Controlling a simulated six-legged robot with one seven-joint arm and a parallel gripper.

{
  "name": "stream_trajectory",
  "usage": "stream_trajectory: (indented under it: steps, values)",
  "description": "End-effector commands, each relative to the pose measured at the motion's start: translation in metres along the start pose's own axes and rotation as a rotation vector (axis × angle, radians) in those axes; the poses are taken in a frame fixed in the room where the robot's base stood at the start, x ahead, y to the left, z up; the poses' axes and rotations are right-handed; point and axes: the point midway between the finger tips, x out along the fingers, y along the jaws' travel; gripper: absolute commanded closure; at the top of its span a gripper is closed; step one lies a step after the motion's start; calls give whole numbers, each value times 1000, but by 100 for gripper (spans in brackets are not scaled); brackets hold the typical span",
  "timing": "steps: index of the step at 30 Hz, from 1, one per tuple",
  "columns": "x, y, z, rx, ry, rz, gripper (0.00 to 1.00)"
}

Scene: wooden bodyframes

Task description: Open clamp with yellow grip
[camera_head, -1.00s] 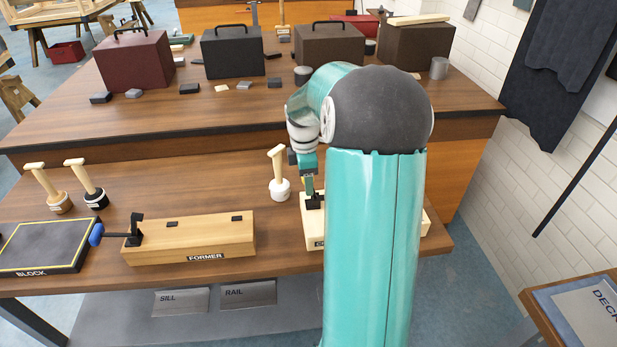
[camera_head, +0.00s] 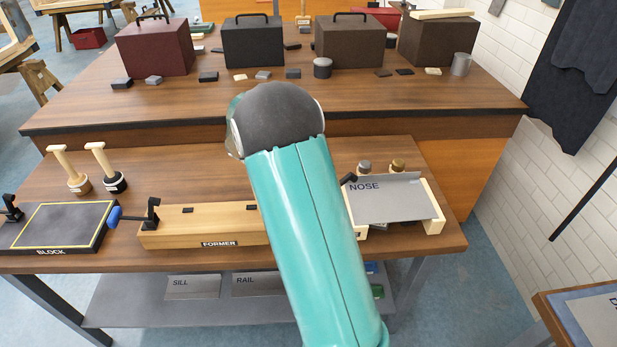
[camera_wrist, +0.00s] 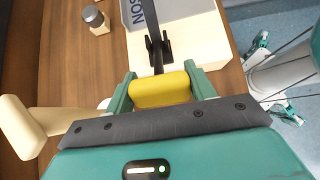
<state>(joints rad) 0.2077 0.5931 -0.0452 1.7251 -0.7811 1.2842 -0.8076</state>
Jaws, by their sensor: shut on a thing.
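In the wrist view, my gripper (camera_wrist: 160,90) is shut on the yellow grip (camera_wrist: 162,91), with one teal finger at each side. A black clamp lever (camera_wrist: 155,55) runs from the grip past a black base on a pale wooden block (camera_wrist: 203,28). The lever's far part reaches over a grey plate (camera_wrist: 183,8). In the head view, my arm hides the gripper and the yellow grip. A tilted black clamp part (camera_head: 348,180) shows beside the grey plate marked NOSE (camera_head: 400,198), which lies on the pale block.
A wooden mallet (camera_wrist: 33,125) stands close to my gripper at the left of the wrist view. A FORMER block (camera_head: 200,224) and a blue-gripped clamp (camera_head: 125,216) are left of my arm. Several cases, including a black one (camera_head: 253,47), stand on the rear bench.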

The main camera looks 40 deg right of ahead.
Motion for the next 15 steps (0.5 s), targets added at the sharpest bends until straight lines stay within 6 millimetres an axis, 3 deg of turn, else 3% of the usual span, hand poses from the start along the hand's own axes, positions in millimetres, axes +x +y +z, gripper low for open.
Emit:
stream_trajectory:
  steps: [15]
  values:
    - [3, 0, -12, -1, -134, 1, 86]
